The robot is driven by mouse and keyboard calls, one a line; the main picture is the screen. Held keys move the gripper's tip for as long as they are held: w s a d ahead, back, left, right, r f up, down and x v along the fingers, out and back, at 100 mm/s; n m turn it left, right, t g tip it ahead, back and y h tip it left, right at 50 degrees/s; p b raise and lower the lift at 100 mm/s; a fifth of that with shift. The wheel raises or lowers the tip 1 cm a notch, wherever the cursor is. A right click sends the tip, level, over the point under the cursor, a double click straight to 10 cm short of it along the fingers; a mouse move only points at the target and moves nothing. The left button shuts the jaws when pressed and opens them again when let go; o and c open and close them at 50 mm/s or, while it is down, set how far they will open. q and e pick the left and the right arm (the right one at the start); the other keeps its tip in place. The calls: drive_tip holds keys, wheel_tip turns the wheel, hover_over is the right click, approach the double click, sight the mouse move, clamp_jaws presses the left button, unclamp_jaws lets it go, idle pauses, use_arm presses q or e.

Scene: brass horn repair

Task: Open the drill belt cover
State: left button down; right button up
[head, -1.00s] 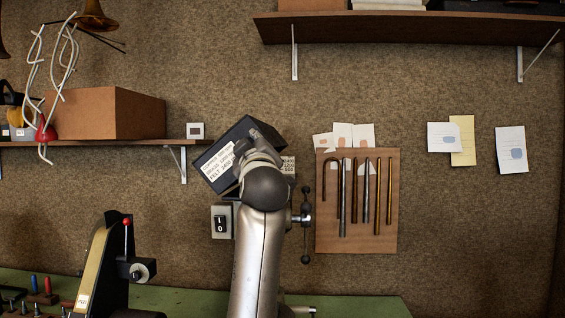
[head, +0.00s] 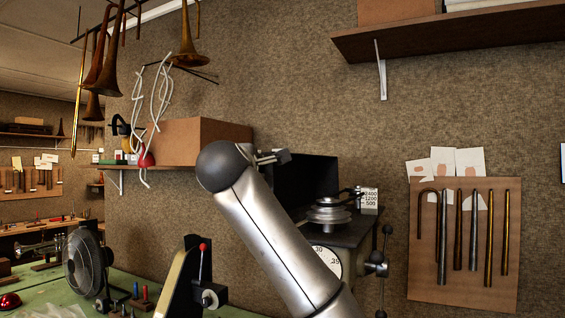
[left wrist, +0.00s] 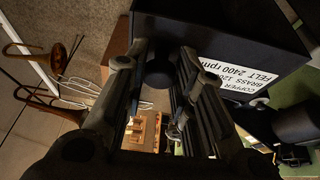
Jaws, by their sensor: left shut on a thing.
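The drill belt cover (head: 312,178) is a dark box-like lid. In the head view it stands raised behind and left of the stepped silver pulley (head: 330,212), which is uncovered on the drill head (head: 350,238). In the left wrist view the cover (left wrist: 225,30) fills the upper right, with a white speed label on it. My left gripper (head: 270,157) is at the cover's upper left edge. In the left wrist view its fingers (left wrist: 160,70) close around a dark round knob at the cover's side. My arm hides part of the drill. My right gripper is out of view.
A board of metal rods (head: 465,245) hangs on the wall to the right. A shelf with a brown box (head: 200,140) is behind my left arm. A fan (head: 84,262) and a black-and-gold device (head: 178,283) stand on the green bench (head: 35,295). Horns hang upper left.

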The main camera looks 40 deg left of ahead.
use_arm(q)
drive_tip(key=shift+s+a+f+n+h+p, duration=0.25)
drive_tip(key=shift+a+n, duration=0.15)
drive_tip(key=shift+a, duration=0.25)
drive_tip(key=shift+s+a+f+n+h+p, duration=0.1)
drive_tip(key=shift+a+f+n+h, duration=0.1)
drive_tip(key=shift+a+n, duration=0.3)
drive_tip(key=c, duration=1.2)
unclamp_jaws()
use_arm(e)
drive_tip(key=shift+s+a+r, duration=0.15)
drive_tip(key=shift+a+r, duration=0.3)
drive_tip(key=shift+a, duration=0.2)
use_arm(q)
drive_tip(key=v, duration=1.2)
drive_tip(key=shift+w+d, duration=0.1)
drive_tip(key=shift+w, duration=0.05)
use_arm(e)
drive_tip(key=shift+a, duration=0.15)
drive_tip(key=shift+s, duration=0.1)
